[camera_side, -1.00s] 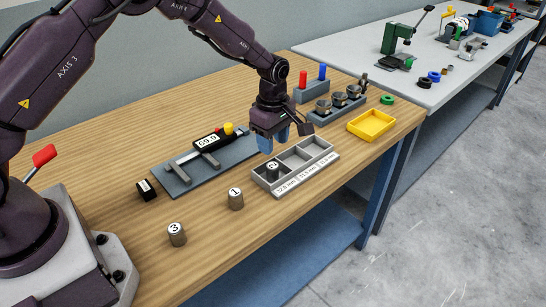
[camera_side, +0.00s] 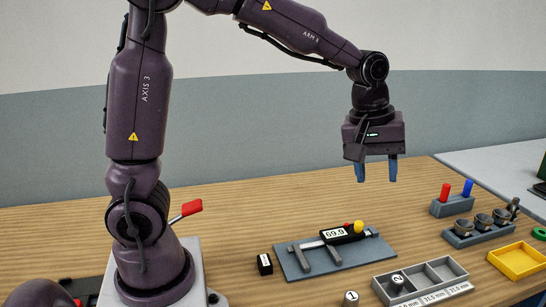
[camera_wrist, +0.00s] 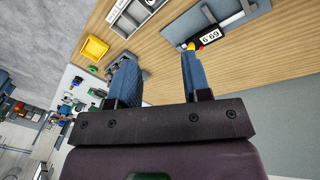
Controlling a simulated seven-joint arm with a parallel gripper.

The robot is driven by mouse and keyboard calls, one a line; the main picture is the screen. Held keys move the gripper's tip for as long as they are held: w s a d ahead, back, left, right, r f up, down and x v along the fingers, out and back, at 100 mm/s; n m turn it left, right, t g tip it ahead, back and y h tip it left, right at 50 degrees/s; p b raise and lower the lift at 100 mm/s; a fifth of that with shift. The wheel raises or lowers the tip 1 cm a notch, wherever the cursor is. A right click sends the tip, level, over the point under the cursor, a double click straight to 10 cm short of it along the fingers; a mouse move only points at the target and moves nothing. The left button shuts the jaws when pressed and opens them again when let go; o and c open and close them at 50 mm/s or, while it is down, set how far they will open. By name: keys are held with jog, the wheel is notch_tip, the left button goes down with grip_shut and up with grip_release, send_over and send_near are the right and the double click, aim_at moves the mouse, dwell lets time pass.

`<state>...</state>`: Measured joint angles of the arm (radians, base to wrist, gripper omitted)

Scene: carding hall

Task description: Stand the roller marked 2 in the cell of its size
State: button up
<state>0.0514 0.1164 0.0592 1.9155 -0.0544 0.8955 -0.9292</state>
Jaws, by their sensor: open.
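The grey roller marked 2 (camera_side: 397,285) stands in the left cell of the grey three-cell tray (camera_side: 463,277), its numbered end up. The other two cells look empty. The size labels on the tray's front are too small to read surely. My gripper (camera_side: 377,174) is open and empty, raised well above the table behind the tray, apart from the roller. In the wrist view its two blue fingers (camera_wrist: 157,66) are spread with nothing between them, and part of the tray (camera_wrist: 152,31) shows at the top edge. The roller marked 1 (camera_side: 351,298) stands left of the tray, cut by the frame's bottom.
A holder with red and blue pegs (camera_side: 452,207), a rack of metal pieces (camera_side: 462,238) and a yellow bin (camera_side: 518,260) stand to the right.

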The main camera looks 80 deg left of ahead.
jog(key=s+r+m+t, duration=0.3)
jog(key=s+m, duration=0.8)
jog(key=s, duration=0.7)
jog(key=shift+s+a+r, duration=0.15)
jog(key=shift+a+r, duration=0.1)
jog(key=shift+r, duration=0.3)
